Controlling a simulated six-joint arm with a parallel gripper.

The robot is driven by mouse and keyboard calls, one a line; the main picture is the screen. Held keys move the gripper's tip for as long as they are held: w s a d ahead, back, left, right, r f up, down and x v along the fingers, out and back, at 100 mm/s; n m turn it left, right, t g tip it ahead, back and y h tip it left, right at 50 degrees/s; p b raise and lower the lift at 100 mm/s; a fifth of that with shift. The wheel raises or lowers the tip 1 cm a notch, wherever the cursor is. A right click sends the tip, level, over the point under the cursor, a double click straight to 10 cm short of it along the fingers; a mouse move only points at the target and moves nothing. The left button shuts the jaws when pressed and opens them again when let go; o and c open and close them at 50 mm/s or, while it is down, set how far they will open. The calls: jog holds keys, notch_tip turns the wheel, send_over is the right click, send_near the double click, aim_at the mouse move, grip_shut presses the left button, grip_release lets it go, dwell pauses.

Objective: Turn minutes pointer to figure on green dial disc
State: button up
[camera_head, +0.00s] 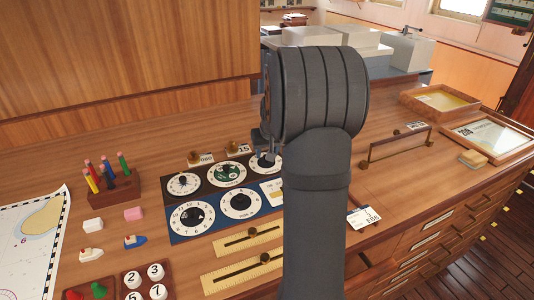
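The green dial disc (228,174) is the middle dial on a black panel (206,187), inside a white ring with a dark knob or pointer. A white dial (183,185) sits left of it and another (262,163) right of it, partly covered by my gripper. Two larger white dials, left (183,223) and right (235,210), are on a blue panel in front. I cannot tell which pointer is the minutes pointer, nor read its figure. My gripper (263,143) is over the right dial; my arm hides most of it, and its opening cannot be made out.
Small number tags (206,158) stand behind the panel. A pen holder (118,187), erasers and a chart (30,240) lie left. Brass slide rulers (250,238) lie in front. A wooden rail handle (398,147) and trays (438,101) are right.

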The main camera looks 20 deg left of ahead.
jog(key=shift+w+a+f, duration=0.15)
jog(key=shift+w+f, duration=0.05)
jog(key=shift+f, duration=0.45)
grip_shut()
